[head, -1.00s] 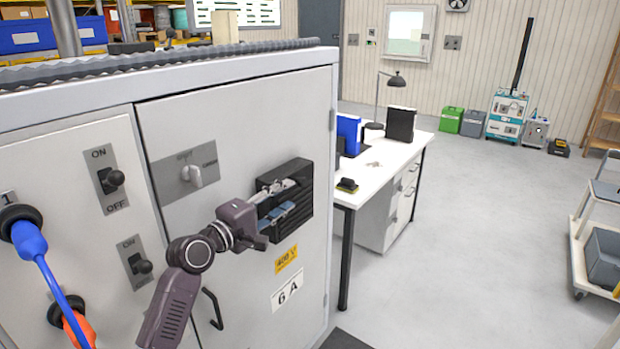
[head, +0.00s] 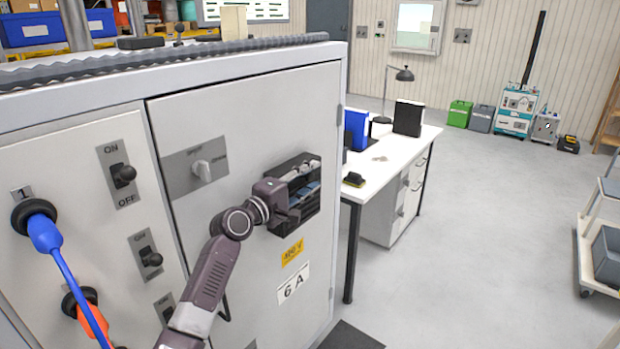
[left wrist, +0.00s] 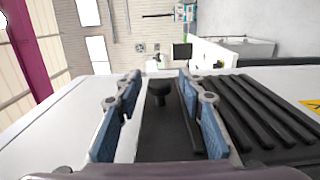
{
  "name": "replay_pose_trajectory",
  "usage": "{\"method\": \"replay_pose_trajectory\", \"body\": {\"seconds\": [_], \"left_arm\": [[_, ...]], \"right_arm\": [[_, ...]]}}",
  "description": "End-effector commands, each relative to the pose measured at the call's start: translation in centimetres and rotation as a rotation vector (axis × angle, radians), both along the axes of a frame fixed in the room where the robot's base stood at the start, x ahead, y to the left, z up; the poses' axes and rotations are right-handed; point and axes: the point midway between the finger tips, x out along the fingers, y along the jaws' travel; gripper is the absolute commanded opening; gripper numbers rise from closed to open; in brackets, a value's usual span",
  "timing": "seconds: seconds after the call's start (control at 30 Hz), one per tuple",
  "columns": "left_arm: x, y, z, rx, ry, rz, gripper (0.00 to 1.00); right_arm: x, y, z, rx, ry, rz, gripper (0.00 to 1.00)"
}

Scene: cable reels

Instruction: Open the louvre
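The louvre is a black slatted vent (head: 293,222) in the light grey cabinet door. In the left wrist view its dark slats (left wrist: 262,112) lie right of the fingers. A small black knob (left wrist: 158,96) stands on a flat dark strip between the fingers. My left gripper (head: 305,179) is right at the louvre and hides part of it. In the left wrist view its blue-padded fingers (left wrist: 160,84) are spread on both sides of the knob, with gaps visible. Whether the slats are open or shut I cannot tell. My right gripper is not in view.
Toggle switches and plugged blue and orange cables (head: 46,236) are on the left. A white desk (head: 395,155) stands right of the cabinet.

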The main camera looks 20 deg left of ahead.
Motion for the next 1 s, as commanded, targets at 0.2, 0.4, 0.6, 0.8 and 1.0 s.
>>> {"method": "replay_pose_trajectory", "body": {"seconds": [0.2, 0.4, 0.6, 0.8, 1.0], "left_arm": [[0.0, 0.0, 0.0, 0.0, 0.0, 0.0, 0.17], [0.0, 0.0, 0.0, 0.0, 0.001, 0.0, 0.0], [0.0, 0.0, 0.0, 0.0, 0.001, 0.0, 0.0], [-0.1, -0.2, -0.1, 0.015, -0.005, 0.0, 0.0], [-0.5, -1.4, -0.4, 0.086, -0.029, -0.001, 0.0]], "right_arm": [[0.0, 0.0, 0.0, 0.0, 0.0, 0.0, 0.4], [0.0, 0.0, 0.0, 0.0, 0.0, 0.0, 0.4], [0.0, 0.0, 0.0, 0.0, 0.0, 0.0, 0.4], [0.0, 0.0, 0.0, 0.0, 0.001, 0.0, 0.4], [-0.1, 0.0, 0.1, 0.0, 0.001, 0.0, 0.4]]}}
